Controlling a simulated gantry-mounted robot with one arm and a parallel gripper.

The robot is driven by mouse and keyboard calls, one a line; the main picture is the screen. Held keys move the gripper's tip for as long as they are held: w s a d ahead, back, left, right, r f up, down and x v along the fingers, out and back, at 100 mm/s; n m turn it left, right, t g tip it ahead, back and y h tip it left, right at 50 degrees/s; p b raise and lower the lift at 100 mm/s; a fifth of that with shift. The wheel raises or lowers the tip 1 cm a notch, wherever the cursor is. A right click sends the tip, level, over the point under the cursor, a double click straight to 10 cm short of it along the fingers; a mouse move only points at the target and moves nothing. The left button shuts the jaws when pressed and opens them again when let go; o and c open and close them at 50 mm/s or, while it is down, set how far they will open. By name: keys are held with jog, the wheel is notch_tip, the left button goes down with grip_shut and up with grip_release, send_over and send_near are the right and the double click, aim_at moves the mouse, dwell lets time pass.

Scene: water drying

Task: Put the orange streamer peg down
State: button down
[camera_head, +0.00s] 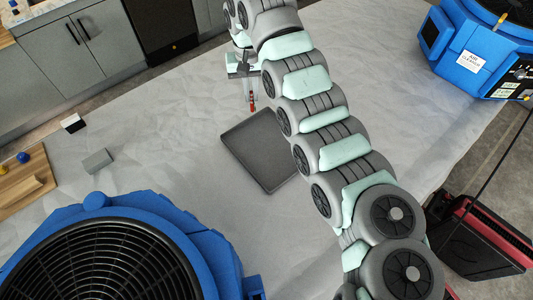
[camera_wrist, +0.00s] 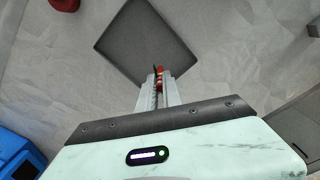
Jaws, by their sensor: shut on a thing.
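The orange streamer peg (camera_head: 252,104) looks red-orange, small and thin, and hangs below my gripper (camera_head: 249,88) in the head view. In the wrist view, the peg (camera_wrist: 159,80) shows between the tips of my gripper (camera_wrist: 159,77), which is shut on it. The fingers hide part of the peg. A dark grey square tray (camera_head: 236,143) lies on the pale sheet, nearer the head camera than the peg. In the wrist view the tray (camera_wrist: 147,38) lies beyond the fingertips. I cannot tell how high the peg is above the sheet.
A blue fan unit (camera_head: 130,215) stands at lower left and a blue air machine (camera_head: 470,55) at upper right. A wooden board (camera_head: 28,183), a grey block (camera_head: 97,161) and a black-and-white block (camera_head: 73,123) are at left. The sheet around the tray's left side is clear.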

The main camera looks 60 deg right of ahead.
jog(key=s+d+f+m, duration=0.1)
jog(key=s+d+f, duration=0.1)
jog(key=s+d, duration=0.15)
jog(key=shift+s+a+f+b, duration=0.15)
jog(key=shift+f+b, duration=0.1)
jog(key=shift+f, duration=4.65)
jog(key=shift+s+f+b, duration=0.1)
jog(key=shift+f+b, duration=0.15)
jog(key=shift+f, duration=4.65)
jog(key=shift+f, duration=0.1)
jog(key=c, duration=1.9)
grip_release()
jog(key=shift+c, duration=0.2)
jog(key=o, duration=0.4)
